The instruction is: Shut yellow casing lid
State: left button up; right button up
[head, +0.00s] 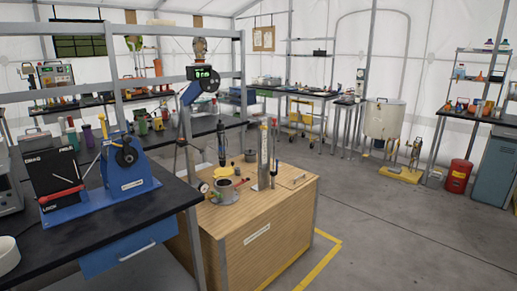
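I cannot make out a yellow casing with a lid for certain. Neither of my grippers shows in the head view.
A black-topped bench (110,218) with a blue machine (128,180) is at the near left. A silver drum (384,118), a yellow low platform (401,174) and a red bin (457,177) stand at the back right. The grey floor (405,235) at right is clear.

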aim_at(222, 172)
jog(key=u, duration=1.4)
jog(key=i+l+z, duration=0.1)
jog(key=l+z, duration=0.15)
jog(key=i+l+z, duration=0.25)
jog(key=l+z, duration=0.25)
jog(key=l, duration=0.15)
jog(key=i+l+z, duration=0.25)
jog(key=z, duration=0.25)
jog(key=i+l+z, duration=0.25)
jog(key=z, duration=0.25)
jog(key=i+l+z, duration=0.3)
jog(key=i+z, duration=0.15)
jog(key=i+l+z, duration=0.15)
jog(key=i+z, duration=0.4)
jog(key=i, duration=1.3)
